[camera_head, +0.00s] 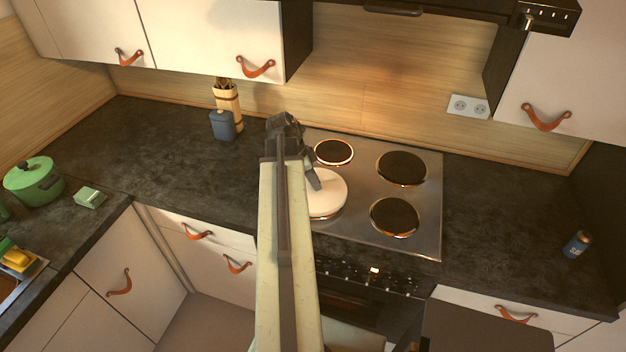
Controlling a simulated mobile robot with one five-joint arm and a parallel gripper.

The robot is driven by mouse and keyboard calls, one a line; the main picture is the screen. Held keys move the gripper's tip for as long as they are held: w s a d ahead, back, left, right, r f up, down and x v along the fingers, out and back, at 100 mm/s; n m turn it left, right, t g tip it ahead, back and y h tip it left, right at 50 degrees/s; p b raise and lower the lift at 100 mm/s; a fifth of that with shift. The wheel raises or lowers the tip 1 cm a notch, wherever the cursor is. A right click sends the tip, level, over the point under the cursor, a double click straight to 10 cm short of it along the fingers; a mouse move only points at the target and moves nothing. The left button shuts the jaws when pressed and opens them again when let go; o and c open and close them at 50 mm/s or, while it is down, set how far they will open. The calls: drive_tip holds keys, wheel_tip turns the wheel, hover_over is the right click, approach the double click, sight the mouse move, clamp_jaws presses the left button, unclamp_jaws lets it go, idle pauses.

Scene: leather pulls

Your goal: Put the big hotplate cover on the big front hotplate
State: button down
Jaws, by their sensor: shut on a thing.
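The hotplate cover, a round cream disc (328,196), is at the front left of the steel hob (358,238). It overlaps the front left hotplate, which it hides almost fully. Whether it rests flat on the plate or is held just above it, I cannot tell. My gripper (314,182) is shut on the cover near its top middle, and my arm hides the cover's left part. The front right hotplate (394,217) is dark and bare.
A blue container (222,125) and a utensil holder (229,103) stand behind left. A green pot (34,180) is far left, a small dark jar (577,244) at right. Counter right of the hob is mostly clear.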

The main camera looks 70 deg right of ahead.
drive_tip(key=shift+f, duration=0.55)
drive_tip(key=shift+f+b, duration=0.15)
drive_tip(key=shift+b, duration=0.2)
drive_tip(key=shift+f+b, duration=0.3)
drive_tip(key=c, duration=1)
unclamp_jaws()
wheel_tip(320, 180, up, 7)
drive_tip(key=p, duration=0.7)
drive_tip(key=shift+r, duration=0.15)
